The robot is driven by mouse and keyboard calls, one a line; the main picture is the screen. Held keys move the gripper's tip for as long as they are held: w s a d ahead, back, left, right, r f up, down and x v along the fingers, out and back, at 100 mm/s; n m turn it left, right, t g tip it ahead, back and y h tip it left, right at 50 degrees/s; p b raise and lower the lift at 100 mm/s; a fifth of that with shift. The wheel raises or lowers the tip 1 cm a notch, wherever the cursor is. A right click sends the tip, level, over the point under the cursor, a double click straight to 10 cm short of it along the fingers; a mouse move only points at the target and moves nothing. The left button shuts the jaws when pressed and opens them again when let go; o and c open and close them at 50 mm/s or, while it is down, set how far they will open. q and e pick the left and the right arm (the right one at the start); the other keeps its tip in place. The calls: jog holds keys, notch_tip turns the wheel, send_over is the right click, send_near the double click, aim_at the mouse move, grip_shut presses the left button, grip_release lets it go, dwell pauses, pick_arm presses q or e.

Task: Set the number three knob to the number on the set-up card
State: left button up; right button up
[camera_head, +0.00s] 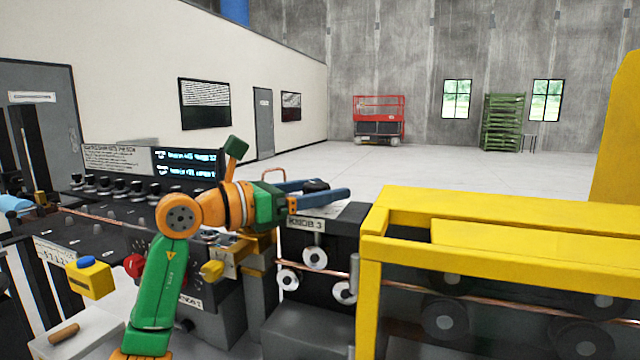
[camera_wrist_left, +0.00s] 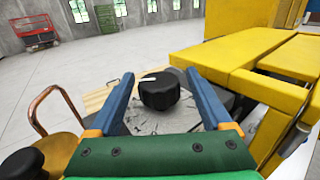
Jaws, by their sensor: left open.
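The number three knob is a black, ribbed knob with a white pointer mark, seen between the fingers in the left wrist view (camera_wrist_left: 159,91). A worn dial plate (camera_wrist_left: 165,121) lies under it; I cannot read its numbers. In the head view the dark knob (camera_head: 316,185) shows above the label reading KNOB 3 (camera_head: 306,225). My left gripper (camera_head: 343,190) is open, with its blue fingers on either side of the knob, and it also shows in the left wrist view (camera_wrist_left: 160,80). I cannot tell whether the fingers touch it. I cannot identify the set-up card. My right gripper is not in view.
Yellow guard framing (camera_head: 372,260) stands just right of the knob. A copper tube (camera_head: 450,282) runs through rollers below. A panel with several black knobs and a lit display (camera_head: 186,163) is at the left. A copper-coloured loop handle (camera_wrist_left: 52,108) is left of the gripper.

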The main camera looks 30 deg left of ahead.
pick_arm(q)
jog(key=shift+s+a, duration=0.2)
jog(key=shift+s, duration=0.1)
jog(key=c, duration=0.7)
grip_shut()
